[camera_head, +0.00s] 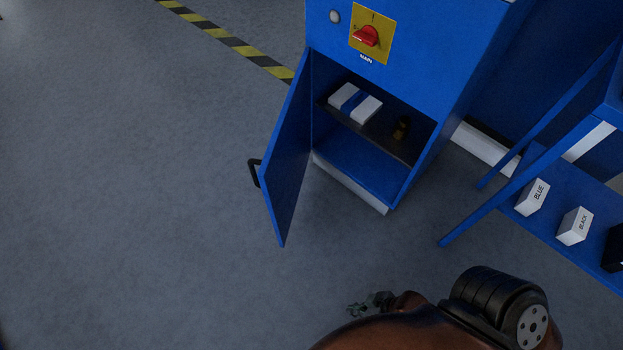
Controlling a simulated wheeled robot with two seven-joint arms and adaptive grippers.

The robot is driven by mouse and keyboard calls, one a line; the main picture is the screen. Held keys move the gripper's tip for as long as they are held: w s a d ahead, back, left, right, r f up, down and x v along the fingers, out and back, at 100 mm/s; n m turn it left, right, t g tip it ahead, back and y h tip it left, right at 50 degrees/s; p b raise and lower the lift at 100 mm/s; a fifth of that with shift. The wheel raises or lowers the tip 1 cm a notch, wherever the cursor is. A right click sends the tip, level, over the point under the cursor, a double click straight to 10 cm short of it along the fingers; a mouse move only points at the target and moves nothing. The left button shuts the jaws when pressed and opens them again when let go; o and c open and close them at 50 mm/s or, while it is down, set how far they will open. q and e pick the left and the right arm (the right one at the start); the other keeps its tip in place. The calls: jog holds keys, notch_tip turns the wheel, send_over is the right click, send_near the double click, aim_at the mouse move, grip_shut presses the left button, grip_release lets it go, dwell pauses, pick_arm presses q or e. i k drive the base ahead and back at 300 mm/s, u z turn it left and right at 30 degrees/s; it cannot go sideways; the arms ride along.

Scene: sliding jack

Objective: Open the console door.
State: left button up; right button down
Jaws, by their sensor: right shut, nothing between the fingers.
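The blue console (410,65) stands at the upper middle of the head view. Its blue door (289,160) is swung open to the left on its left edge. A black handle (254,173) is on the door's outer face. Inside, a dark shelf (385,135) and the blue floor of the compartment show. My right gripper (362,306) is at the bottom middle, partly behind my brown arm. It is shut and empty, in front of the console and apart from the door. My left gripper is not in view.
A red switch on a yellow plate (371,35) is above. A blue rack (560,185) with boxes stands right. Grey floor (130,200) is clear left.

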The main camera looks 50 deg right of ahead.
aim_at(279, 177)
jog(key=z, duration=0.5)
jog(key=k, duration=1.05)
jog(key=u, duration=0.2)
jog(key=i, duration=0.55)
jog(key=u, duration=0.6)
jog(key=i, duration=0.65)
jog(key=z, duration=0.85)
jog(key=i, duration=0.55)
jog(key=z, duration=0.65)
